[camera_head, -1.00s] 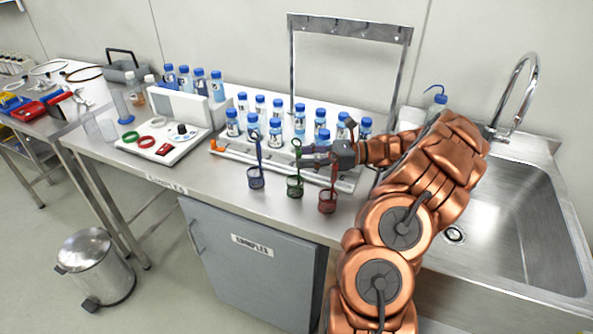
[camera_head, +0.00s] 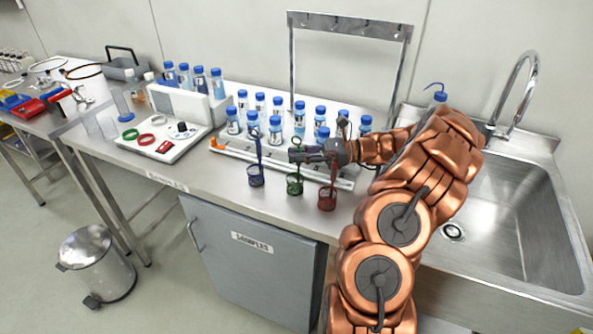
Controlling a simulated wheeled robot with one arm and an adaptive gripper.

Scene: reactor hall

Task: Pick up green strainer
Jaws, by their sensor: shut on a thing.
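The green strainer (camera_head: 294,187) stands upright at the front of the steel bench, with its mesh basket low and its handle rising behind. It is between the blue strainer (camera_head: 256,178) on the left and the red strainer (camera_head: 327,200) on the right. My gripper (camera_head: 298,154) comes in from the right at the height of the green strainer's handle. Its fingers are shut around the upper handle and hide part of it. The basket appears at bench level; I cannot tell if it touches the bench.
Several blue-capped bottles (camera_head: 277,130) stand close behind the strainers, along a white rail (camera_head: 232,151). A metal hook frame (camera_head: 293,70) rises at the back. A sink (camera_head: 520,230) lies to the right. The bench front left of the strainers is clear.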

